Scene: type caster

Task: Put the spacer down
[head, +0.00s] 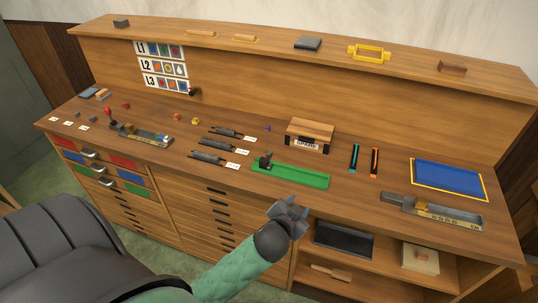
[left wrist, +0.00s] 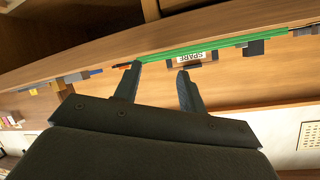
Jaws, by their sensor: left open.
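My left gripper (head: 290,208) is open and empty, in front of the bench's front edge and near the green tray (head: 312,181). In the left wrist view its two fingers (left wrist: 158,80) stand apart with nothing between them. The green tray also shows there as a strip (left wrist: 160,55) beyond the fingertips. A small dark block (head: 265,160) stands at the left end of the tray in the head view. I cannot tell which piece is the spacer. My right gripper is not in view.
A wooden box marked SPARE (head: 310,133) stands behind the tray. Dark tools (head: 212,145) with white labels lie left of it. Black and orange sticks (head: 374,162), a blue mat (head: 448,179) and a long metal holder (head: 432,210) lie right. An open shelf (head: 375,268) is below.

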